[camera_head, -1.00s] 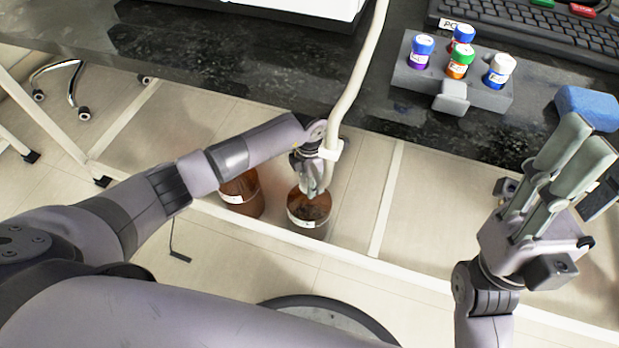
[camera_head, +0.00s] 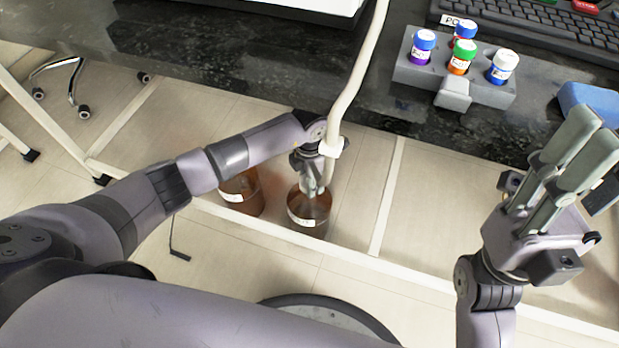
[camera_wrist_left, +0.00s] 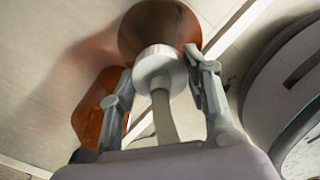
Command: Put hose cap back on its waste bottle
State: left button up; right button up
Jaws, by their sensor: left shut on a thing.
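My left gripper (camera_head: 310,178) is shut on the white hose cap, which sits between its fingers in the left wrist view (camera_wrist_left: 160,68). The pale hose (camera_head: 352,85) runs down from above to the gripper. A brown waste bottle (camera_head: 307,212) with a white label stands upright directly below that gripper. In the left wrist view this bottle (camera_wrist_left: 152,24) lies just beyond the cap; whether they touch is unclear, and the gripper and cap hide its mouth. A second brown bottle (camera_head: 243,193) stands to the left, partly behind my left arm. My right gripper (camera_head: 588,148) is open and empty at the right.
A dark stone counter (camera_head: 210,55) lies above the bottles. On it are a grey rack (camera_head: 482,92) with several capped vials, a keyboard (camera_head: 560,35) and a blue block (camera_head: 590,98). A white frame bar (camera_head: 387,195) runs right of the bottles. The floor between them is clear.

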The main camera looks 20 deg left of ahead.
pick_arm(q)
jog(key=o, duration=1.2)
notch_tip(320, 180, up, 12)
dwell(0.9)
